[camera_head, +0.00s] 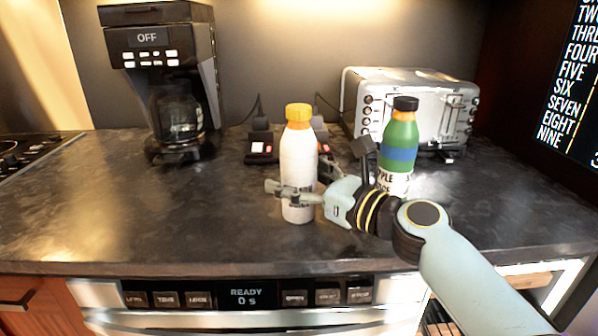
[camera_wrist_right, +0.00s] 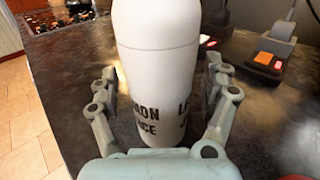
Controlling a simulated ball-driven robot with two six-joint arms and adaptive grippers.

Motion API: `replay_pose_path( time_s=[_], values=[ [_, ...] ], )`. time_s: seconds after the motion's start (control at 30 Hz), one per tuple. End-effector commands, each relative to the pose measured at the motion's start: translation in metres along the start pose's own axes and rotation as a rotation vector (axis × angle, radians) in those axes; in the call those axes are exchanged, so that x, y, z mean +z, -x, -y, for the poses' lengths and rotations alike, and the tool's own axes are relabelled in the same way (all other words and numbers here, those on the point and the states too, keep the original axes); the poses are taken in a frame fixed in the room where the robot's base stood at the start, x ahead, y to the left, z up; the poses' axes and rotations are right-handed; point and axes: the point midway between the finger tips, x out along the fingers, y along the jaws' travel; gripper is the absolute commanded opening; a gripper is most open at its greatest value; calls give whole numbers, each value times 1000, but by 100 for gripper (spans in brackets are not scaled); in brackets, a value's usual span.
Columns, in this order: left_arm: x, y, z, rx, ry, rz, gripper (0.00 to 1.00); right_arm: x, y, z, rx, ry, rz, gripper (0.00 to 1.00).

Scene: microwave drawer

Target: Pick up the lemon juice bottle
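The lemon juice bottle (camera_head: 298,160) is white with a yellow cap and stands upright on the dark counter. In the right wrist view the bottle (camera_wrist_right: 158,70) fills the middle, with part of its black lettering visible and its cap out of frame. My right gripper (camera_head: 290,191) reaches it from the right at its lower half, one finger crossing in front. In the wrist view the fingers (camera_wrist_right: 160,85) stand on both sides of the bottle, with narrow gaps visible, so the gripper looks open around it. My left gripper is not in view.
A green and blue apple juice bottle (camera_head: 400,135) stands close behind my right wrist. A silver toaster (camera_head: 432,88) is at the back right, a black coffee maker (camera_head: 170,80) at the back left. Small dark devices (camera_head: 262,148) lie behind the bottle. The counter's left part (camera_head: 120,215) is clear.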

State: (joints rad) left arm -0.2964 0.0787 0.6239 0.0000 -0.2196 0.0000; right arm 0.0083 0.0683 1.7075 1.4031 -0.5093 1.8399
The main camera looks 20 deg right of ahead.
Motion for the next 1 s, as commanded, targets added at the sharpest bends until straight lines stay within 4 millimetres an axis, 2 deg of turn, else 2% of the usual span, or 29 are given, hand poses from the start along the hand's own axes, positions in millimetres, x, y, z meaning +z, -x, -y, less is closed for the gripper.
replay_pose_path(
  time_s=[0.07, 0.57, 0.83, 1.0],
  values=[
    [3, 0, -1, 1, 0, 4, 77, 0, 0, 0, 0, 0, 0, 70],
    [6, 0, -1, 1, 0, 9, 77, 0, 0, 0, 0, 0, 0, 4],
    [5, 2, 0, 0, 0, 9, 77, 5, 0, 0, 0, 1, 3, 2],
    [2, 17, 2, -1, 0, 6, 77, 32, 0, 0, -1, 4, 5, 2]
  ],
)
